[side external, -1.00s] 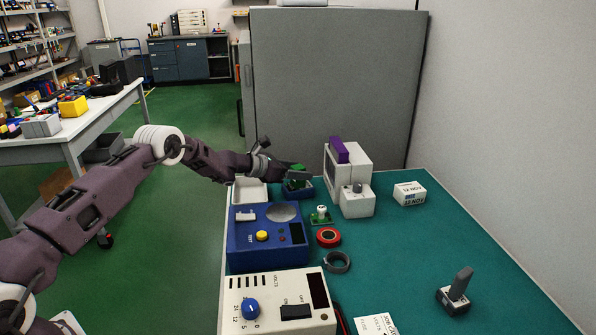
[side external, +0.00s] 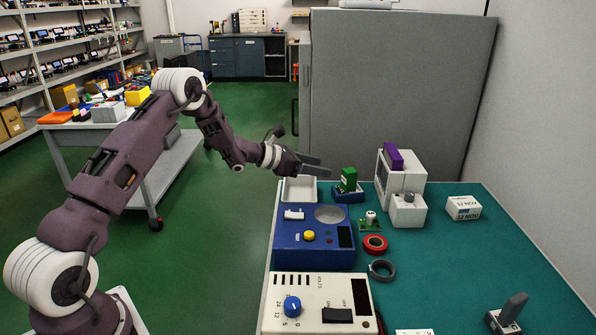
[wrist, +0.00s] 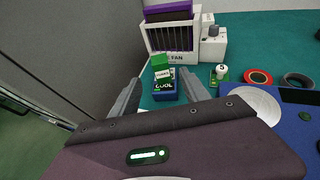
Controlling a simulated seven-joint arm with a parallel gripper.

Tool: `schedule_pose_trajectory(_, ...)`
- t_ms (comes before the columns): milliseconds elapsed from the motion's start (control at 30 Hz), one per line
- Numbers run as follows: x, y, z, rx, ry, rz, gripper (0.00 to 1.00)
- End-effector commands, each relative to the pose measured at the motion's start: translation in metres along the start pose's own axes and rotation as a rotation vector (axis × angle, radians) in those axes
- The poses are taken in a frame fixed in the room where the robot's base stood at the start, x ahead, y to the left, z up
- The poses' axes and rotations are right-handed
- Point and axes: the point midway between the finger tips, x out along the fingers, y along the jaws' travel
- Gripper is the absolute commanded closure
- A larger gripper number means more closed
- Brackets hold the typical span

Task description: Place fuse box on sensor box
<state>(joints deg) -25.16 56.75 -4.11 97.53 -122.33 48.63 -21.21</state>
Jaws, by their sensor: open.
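A green box (side external: 348,178) with a white label, apparently the fuse box, stands upright on a small dark-blue box (side external: 348,197), apparently the sensor box. In the wrist view the green box (wrist: 161,66) rests on the back part of the blue box (wrist: 164,95), whose front label partly reads "COOL". My gripper (side external: 318,165) is open and empty, held back to the left of the green box and apart from it. In the wrist view my two fingers (wrist: 161,82) point at the boxes, one to each side, with clear gaps.
A white tray (side external: 300,190) lies left of the boxes. A white fan unit (side external: 398,178) with a purple block stands to their right. A blue tester (side external: 290,252), red ring (side external: 375,244) and grey ring (side external: 382,270) are nearer. The right side of the green mat is mostly bare.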

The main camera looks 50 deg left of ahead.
Motion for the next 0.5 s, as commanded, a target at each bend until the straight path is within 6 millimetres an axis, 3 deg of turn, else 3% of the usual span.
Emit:
schedule_pose_trajectory(167,-0.002,-0.005,0.007,0.022,-0.002,-0.014,0.46)
schedule_pose_trajectory(267,-0.014,-0.048,0.054,0.200,-0.010,-0.115,0.46)
schedule_pose_trajectory(367,-0.057,-0.143,0.120,0.584,-0.012,-0.317,0.46)
schedule_pose_trajectory(400,-0.084,-0.187,0.138,0.770,-0.008,-0.405,0.46)
schedule_pose_trajectory(467,-0.132,-0.247,0.148,1.057,0.006,-0.529,0.46)
schedule_pose_trajectory(500,-0.166,-0.281,0.146,1.247,0.020,-0.603,0.46)
